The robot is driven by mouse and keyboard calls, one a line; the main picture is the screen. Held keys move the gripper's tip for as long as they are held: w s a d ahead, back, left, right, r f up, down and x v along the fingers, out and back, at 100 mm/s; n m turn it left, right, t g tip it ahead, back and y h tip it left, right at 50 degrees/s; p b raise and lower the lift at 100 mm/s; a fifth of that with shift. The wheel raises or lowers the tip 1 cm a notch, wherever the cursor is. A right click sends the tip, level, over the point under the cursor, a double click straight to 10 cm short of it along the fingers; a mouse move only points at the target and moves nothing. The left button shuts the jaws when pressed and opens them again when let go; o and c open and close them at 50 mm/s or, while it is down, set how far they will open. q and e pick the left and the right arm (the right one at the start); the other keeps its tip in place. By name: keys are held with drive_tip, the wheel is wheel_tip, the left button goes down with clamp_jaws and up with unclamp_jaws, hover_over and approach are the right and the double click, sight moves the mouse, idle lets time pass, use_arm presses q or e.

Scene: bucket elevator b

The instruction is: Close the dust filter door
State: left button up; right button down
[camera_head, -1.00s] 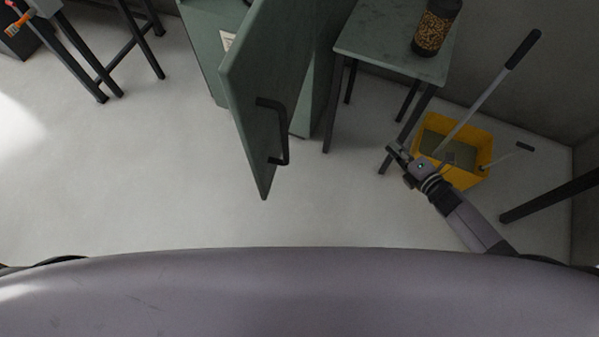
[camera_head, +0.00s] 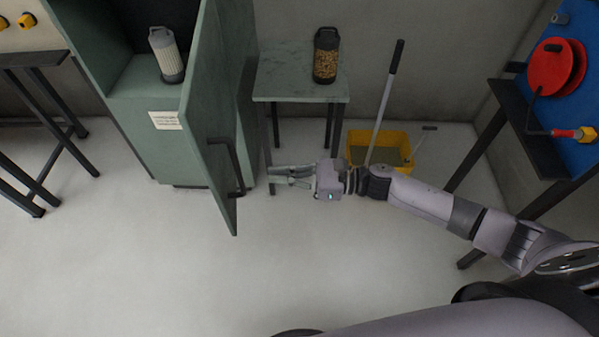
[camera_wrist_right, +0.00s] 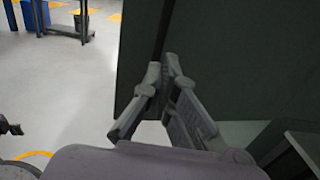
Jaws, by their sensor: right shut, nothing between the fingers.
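The green dust filter door (camera_head: 208,85) stands open in the head view, swung out toward me from the green cabinet (camera_head: 125,110). Its dark bar handle (camera_head: 236,165) is on the side facing right. My left gripper is not in view.
A small green table (camera_head: 300,87) with a jar of pellets (camera_head: 326,56) stands right of the cabinet. A yellow mop bucket (camera_head: 360,148) is behind my right arm. A dark-legged table with a red cable reel (camera_head: 556,68) is at right. The floor before the door is clear.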

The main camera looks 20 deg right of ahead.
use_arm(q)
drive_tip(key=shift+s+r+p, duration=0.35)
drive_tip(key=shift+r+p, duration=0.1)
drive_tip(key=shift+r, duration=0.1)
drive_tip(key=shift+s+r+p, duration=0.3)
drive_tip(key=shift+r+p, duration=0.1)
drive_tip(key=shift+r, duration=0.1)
use_arm(e)
drive_tip(key=x, duration=0.5)
drive_tip(key=shift+w+a, duration=0.2)
drive_tip(key=shift+a, duration=0.1)
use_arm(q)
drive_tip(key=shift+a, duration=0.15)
